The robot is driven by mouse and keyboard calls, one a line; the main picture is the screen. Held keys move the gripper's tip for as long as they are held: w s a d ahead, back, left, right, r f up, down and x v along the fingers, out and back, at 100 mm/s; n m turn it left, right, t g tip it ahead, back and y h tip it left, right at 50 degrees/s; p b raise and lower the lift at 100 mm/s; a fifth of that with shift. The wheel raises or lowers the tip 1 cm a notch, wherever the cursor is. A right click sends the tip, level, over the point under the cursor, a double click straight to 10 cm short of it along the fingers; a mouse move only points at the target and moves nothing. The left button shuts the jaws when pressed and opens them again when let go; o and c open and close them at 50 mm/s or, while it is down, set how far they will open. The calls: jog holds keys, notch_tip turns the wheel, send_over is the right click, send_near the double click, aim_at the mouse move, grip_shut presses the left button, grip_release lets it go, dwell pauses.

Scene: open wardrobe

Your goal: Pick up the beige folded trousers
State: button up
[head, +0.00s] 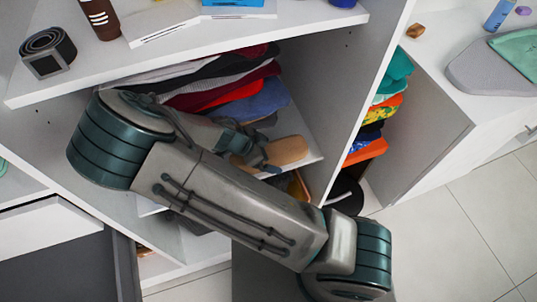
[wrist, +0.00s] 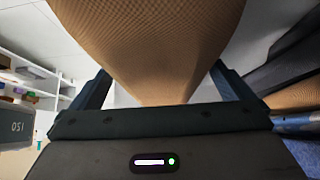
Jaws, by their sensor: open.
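The beige-brown folded trousers (head: 287,151) lie on a white shelf inside the wardrobe, right of the stacked clothes. In the wrist view a tan woven cloth (wrist: 150,45), likely these trousers, fills the top middle. My gripper (wrist: 161,88) is open, with one finger on each side of this cloth; I cannot tell whether they touch it. In the head view my gripper (head: 256,155) is beside the trousers' left end, partly hidden by my arm.
A stack of dark, red and blue clothes (head: 262,101) lies just behind. The upper shelf (head: 190,55) overhangs it, and an upright panel (head: 362,100) bounds the right. A second colourful stack (head: 372,117) sits beyond the panel. A rolled belt (head: 48,52) is on top.

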jog(key=shift+d+f, duration=0.15)
jog(key=c, duration=1.2)
